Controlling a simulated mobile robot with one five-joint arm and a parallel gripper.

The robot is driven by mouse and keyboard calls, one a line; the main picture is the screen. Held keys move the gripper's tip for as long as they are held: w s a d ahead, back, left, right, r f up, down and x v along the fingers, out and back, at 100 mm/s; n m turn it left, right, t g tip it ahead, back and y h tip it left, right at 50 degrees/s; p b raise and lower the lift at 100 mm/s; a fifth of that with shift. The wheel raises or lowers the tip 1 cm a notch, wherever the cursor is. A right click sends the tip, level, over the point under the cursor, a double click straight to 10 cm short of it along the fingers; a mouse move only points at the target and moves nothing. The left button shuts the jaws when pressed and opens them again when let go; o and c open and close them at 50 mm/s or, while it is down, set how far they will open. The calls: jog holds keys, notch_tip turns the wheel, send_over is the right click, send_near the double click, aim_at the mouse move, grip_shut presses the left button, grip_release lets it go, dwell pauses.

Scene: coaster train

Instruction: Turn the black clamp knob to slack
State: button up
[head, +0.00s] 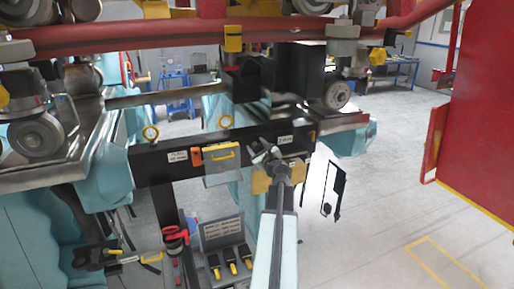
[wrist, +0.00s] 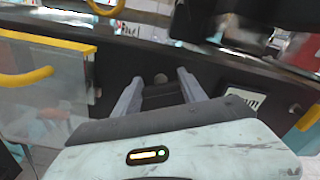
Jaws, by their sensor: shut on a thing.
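My gripper (head: 267,154) reaches up to the black panel beam (head: 157,168) in the head view, just below a small white label (head: 285,139). In the wrist view my gripper (wrist: 160,84) has its two grey fingers on either side of a dark part, which I take for the black clamp knob (wrist: 160,97). A small grey round end shows at its far side. The fingers are shut on it. The knob's turn position cannot be read, and in the head view my gripper hides it.
Left of my gripper is a clear cover with a yellow handle (head: 222,155). A tool box (head: 225,240) with yellow-marked tools stands below. Red rails (head: 190,35) run above. A red panel (head: 485,120) stands at right.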

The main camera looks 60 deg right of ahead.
jog(key=n, duration=0.6)
jog(key=shift+w+a, duration=0.1)
jog(key=shift+w, duration=0.05)
jog(key=n, duration=0.6)
jog(key=shift+f+n, duration=0.15)
jog(key=shift+n, duration=0.25)
jog(key=o, duration=1.4)
jog(key=shift+f, duration=0.1)
jog(key=v, duration=0.7)
jog(key=shift+s+a, duration=0.25)
jog(key=shift+a, duration=0.05)
